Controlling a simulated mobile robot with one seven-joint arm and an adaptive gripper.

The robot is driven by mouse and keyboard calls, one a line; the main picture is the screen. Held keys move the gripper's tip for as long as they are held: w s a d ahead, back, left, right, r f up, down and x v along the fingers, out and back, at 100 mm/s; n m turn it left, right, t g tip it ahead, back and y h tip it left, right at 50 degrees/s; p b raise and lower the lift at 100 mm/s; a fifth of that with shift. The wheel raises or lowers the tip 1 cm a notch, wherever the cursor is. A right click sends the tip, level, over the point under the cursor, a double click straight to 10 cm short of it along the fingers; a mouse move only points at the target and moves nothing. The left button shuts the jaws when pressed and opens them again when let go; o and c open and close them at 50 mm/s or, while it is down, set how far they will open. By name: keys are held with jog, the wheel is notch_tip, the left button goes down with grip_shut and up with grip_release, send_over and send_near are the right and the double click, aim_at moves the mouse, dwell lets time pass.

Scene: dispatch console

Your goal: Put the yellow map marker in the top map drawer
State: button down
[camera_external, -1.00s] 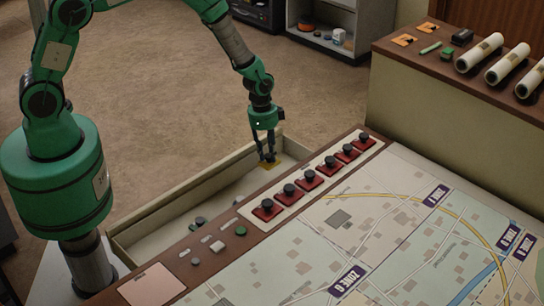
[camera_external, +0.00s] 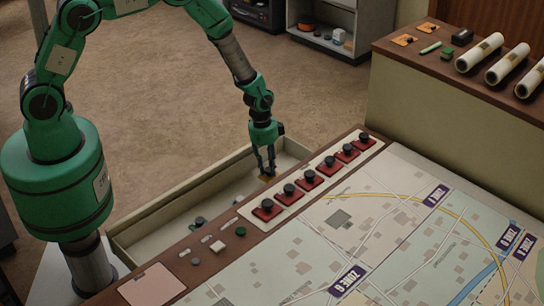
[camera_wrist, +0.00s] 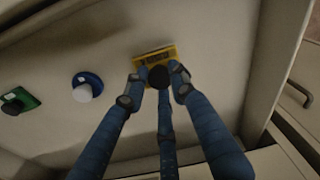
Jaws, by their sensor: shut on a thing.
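The yellow map marker (camera_external: 267,178) has a flat yellow base and a black knob. In the wrist view the yellow marker (camera_wrist: 152,54) sits at my fingertips. My gripper (camera_external: 266,171) points down inside the right end of the open drawer (camera_external: 175,206). In the wrist view my gripper (camera_wrist: 158,80) is shut on the black knob. I cannot tell whether the base touches the drawer floor. My fingers partly hide the marker.
In the drawer lie a blue marker with a white knob (camera_wrist: 86,87) and a green one with a dark knob (camera_wrist: 19,101). Red switches (camera_external: 312,180) line the console beside the drawer. Rolled maps (camera_external: 479,53) lie on the wooden top at the upper right.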

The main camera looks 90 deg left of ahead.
aim_at(268, 169)
jog(key=shift+f+b, duration=0.3)
jog(key=shift+f, duration=1.6)
jog(key=shift+f, duration=0.1)
jog(key=c, duration=1.4)
grip_release()
jog(key=shift+c, duration=0.2)
notch_tip(268, 169, up, 12)
jog(key=s+p, duration=0.1)
jog(key=shift+s+a+p, duration=0.2)
jog(key=shift+a+p, duration=0.05)
jog(key=shift+p, duration=0.1)
